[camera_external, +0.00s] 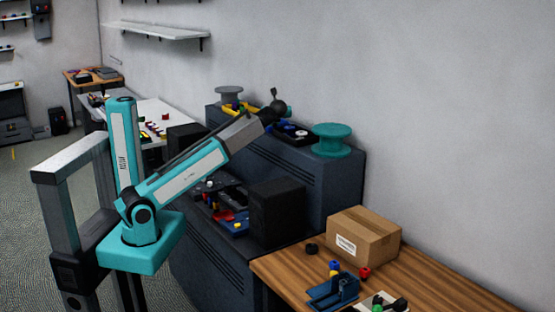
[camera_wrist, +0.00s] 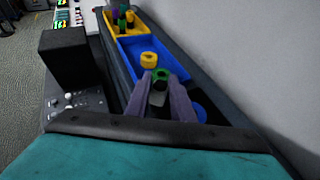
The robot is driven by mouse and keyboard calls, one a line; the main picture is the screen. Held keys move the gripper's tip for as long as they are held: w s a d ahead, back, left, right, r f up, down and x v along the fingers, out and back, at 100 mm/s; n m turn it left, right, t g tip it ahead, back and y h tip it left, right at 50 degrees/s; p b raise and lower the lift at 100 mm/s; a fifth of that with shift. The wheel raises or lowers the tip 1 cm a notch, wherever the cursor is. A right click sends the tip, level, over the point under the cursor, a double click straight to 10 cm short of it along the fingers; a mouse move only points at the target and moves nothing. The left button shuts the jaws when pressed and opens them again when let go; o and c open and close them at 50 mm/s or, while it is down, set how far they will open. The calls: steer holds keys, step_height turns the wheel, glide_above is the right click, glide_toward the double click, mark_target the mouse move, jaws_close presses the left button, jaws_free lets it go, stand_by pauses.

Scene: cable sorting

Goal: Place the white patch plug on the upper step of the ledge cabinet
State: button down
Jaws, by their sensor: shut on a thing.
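The ledge cabinet (camera_external: 330,185) is dark blue-grey with a high upper step at the wall and a lower step in front. My gripper (camera_external: 277,106) is above the upper step. In the wrist view, its fingers (camera_wrist: 164,80) close around a small green and dark piece (camera_wrist: 160,75), over or near a blue tray (camera_wrist: 135,48). Whether the piece touches the tray is unclear. No white patch plug can be clearly made out between the fingers. A small white round thing (camera_external: 290,129) lies in a dark tray on the upper step.
A teal spool (camera_external: 332,139) and a grey spool (camera_external: 229,95) stand on the upper step. A yellow piece (camera_wrist: 148,60) is just beyond my fingertips; a yellow bin (camera_wrist: 124,30) is farther. A black box (camera_external: 276,212) stands on the lower step. A cardboard box (camera_external: 364,238) sits on the wooden table.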

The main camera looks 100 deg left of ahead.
stand_by(0.3)
steer(key=shift+w+a, duration=0.3)
steer(key=shift+a, duration=0.1)
steer(key=w+a+p, duration=0.1)
steer(key=w+a, duration=0.1)
steer(key=a, duration=0.1)
steer(key=w+a+f+p, duration=0.1)
steer(key=w+a, duration=0.2)
steer(key=a, duration=0.1)
steer(key=w+a+p, duration=0.1)
steer(key=w+a, duration=0.2)
steer(key=a, duration=0.1)
steer(key=shift+a+f+p, duration=0.1)
steer(key=shift+f+p, duration=0.1)
steer(key=shift+p, duration=0.1)
steer(key=shift+a, duration=0.1)
steer(key=shift+w+a, duration=0.35)
steer(key=shift+a, duration=0.1)
steer(key=shift+f+p, duration=1)
steer(key=shift+f, duration=0.8)
steer(key=shift+f, duration=0.1)
steer(key=c, duration=1.5)
jaws_free()
steer(key=shift+c, duration=0.2)
